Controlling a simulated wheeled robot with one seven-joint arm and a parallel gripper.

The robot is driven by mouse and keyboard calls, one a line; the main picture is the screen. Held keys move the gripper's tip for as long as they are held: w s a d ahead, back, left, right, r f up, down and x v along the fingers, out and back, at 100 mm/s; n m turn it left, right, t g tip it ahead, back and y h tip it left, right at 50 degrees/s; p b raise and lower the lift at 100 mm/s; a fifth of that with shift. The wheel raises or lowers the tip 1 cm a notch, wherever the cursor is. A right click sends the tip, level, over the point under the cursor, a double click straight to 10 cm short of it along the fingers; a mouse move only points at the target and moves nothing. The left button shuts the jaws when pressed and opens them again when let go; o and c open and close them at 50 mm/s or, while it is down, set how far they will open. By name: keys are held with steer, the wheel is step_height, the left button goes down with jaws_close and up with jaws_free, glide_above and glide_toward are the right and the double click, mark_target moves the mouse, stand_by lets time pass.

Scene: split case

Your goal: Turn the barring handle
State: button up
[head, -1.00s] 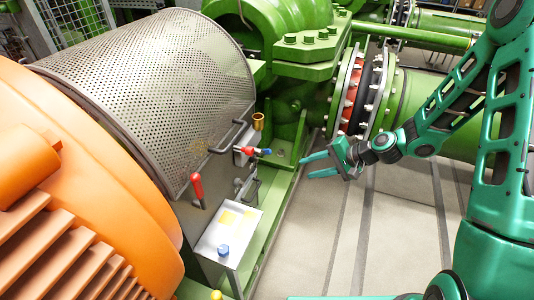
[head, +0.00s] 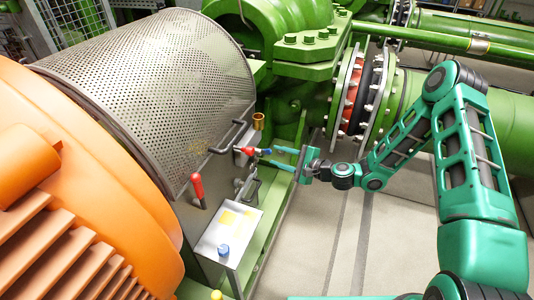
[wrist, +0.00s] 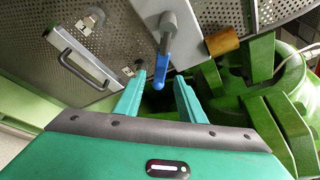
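A small lever with a blue grip (wrist: 163,68) hangs from a grey pivot on a pale plate in the wrist view. In the wrist view the blue grip's end lies between the open fingertips (wrist: 160,82), with gaps on both sides. A separate red-handled lever (head: 197,187) stands upright nearer the front. No label shows which one is the barring handle.
A perforated guard (head: 160,85) with a bar handle (wrist: 80,55) is behind the lever. A brass cup (head: 258,121) is close by. A control box (head: 228,235) with a blue knob stands below. Green pump casing and pipes lie behind; the floor (head: 335,235) at right is clear.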

mark_target(267, 152)
steer(key=x, duration=0.6)
steer(key=shift+w+a+f, duration=0.15)
steer(key=shift+a, duration=0.15)
steer(key=shift+c, duration=0.6)
